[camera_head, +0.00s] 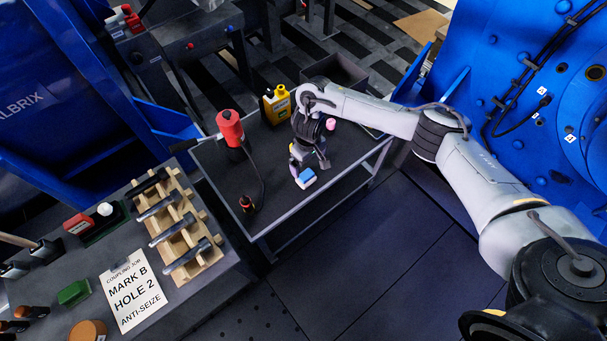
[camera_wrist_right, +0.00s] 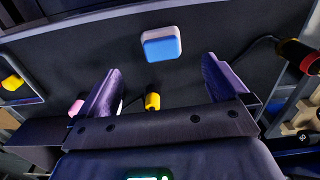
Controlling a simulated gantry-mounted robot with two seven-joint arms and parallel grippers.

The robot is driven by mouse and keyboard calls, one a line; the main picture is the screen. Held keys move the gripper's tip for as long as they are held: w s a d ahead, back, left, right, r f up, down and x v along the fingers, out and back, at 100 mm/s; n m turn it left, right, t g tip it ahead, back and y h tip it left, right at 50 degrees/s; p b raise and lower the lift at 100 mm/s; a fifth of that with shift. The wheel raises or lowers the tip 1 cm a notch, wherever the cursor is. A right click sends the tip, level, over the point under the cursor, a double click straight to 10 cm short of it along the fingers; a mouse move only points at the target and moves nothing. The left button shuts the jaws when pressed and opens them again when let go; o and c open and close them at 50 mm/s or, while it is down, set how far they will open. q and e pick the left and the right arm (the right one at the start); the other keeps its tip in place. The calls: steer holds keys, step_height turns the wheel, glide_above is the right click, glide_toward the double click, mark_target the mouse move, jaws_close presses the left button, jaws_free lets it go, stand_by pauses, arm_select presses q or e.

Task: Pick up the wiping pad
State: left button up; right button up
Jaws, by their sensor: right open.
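The wiping pad (camera_head: 305,178) is a small block with a blue face and a white layer, lying on the dark top of a cart (camera_head: 285,205). In the right wrist view the pad (camera_wrist_right: 161,44) is whole and unobstructed, ahead of the fingers and roughly centred between them. My right gripper (camera_head: 309,162) is above the cart, just behind the pad in the head view. Its jaws (camera_wrist_right: 160,78) are open, with nothing between them, and apart from the pad. My left gripper is not in view.
A red tool (camera_head: 231,128) with a cable, a yellow bottle (camera_head: 277,104) and a pink item (camera_head: 331,124) are on the cart. An open dark bin (camera_head: 335,74) is behind. A bench with a wooden rack (camera_head: 176,228) and white card (camera_head: 132,288) is left. The cart's front right is clear.

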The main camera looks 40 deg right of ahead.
mark_target(307, 175)
steer(key=shift+a+f+b, duration=0.15)
steer(key=shift+f+b, duration=1.8)
steer(key=shift+f, duration=0.85)
step_height(307, 175, down, 4)
steer(key=b, duration=0.3)
steer(key=shift+w+f, duration=0.15)
steer(key=shift+f, duration=0.3)
steer(key=shift+c, duration=0.2)
steer(key=c, duration=1.1)
steer(key=shift+r, duration=0.15)
